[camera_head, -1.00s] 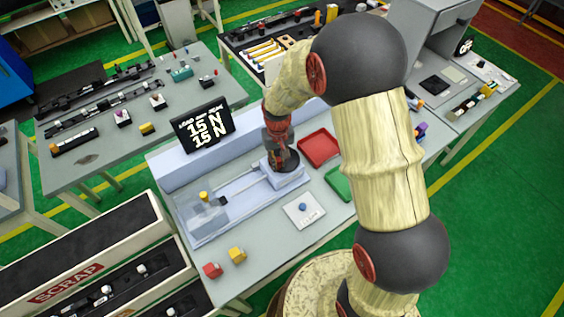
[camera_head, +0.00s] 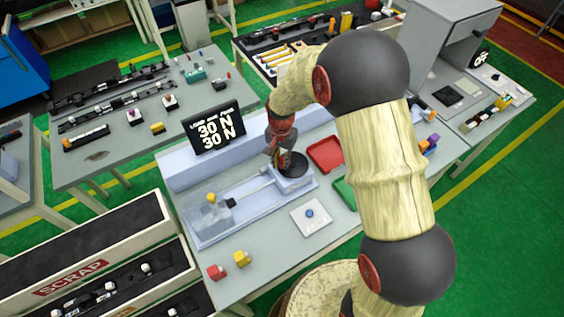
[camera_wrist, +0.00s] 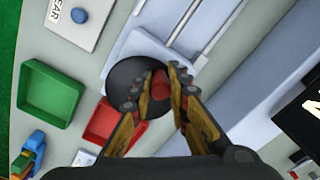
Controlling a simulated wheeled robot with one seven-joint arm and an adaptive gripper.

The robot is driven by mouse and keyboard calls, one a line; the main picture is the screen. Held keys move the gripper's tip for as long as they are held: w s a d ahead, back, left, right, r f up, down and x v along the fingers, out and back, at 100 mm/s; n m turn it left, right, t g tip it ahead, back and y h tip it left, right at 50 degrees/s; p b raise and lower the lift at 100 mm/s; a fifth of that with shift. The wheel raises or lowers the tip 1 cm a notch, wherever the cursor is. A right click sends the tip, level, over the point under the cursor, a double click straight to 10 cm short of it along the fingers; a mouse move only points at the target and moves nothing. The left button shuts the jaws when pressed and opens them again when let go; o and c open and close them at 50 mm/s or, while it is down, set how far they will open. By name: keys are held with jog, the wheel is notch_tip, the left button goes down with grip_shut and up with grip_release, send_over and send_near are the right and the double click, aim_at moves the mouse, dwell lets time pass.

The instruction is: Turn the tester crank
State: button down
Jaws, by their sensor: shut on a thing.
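The tester (camera_head: 215,222) is a pale blue-grey bench unit with a slide rail and a black round crank disc (camera_wrist: 124,75) at its right end. My gripper (camera_wrist: 162,82) is over the disc, its two yellow-and-black fingers shut on the red crank knob (camera_wrist: 160,80). In the head view my gripper (camera_head: 281,153) stands above the disc and partly hides it. The display (camera_head: 214,127) behind the rail reads 30 N on both lines. A yellow-topped clip (camera_head: 212,198) sits in the fixture at the rail's left end.
A white plate with a blue button (camera_head: 310,214) lies in front of the tester. A red tray (camera_head: 326,154) and a green tray (camera_head: 345,193) are to the right. Red (camera_head: 216,272) and yellow (camera_head: 242,259) blocks lie near the front edge. A scrap bin (camera_head: 75,278) stands at left.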

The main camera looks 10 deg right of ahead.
dwell(0.4)
jog(key=c, duration=1.7)
grip_release()
notch_tip(320, 180, up, 12)
